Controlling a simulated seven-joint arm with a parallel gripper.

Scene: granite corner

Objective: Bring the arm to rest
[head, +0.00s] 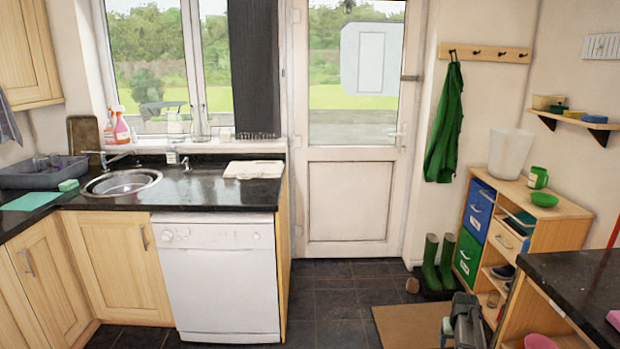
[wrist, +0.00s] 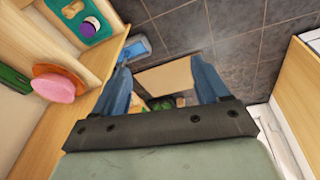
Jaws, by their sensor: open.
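My gripper (wrist: 160,66) shows in the wrist view with its two blue fingers spread apart. Nothing is held between them. Beyond the gap, lower down, lie a tan mat (wrist: 166,78) and the dark floor tiles. A few small green and dark things show between the finger bases, too small to name. In the head view a grey and dark shape (head: 465,322) stands at the bottom edge, over the mat's right side. I cannot make out any fingers on it.
A wooden unit with a pink bowl (wrist: 55,86) and a teal tray (wrist: 88,22) is left in the wrist view. A dark counter (head: 585,280) is at right in the head view, near green boots (head: 438,262) and a drawer unit (head: 540,210).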

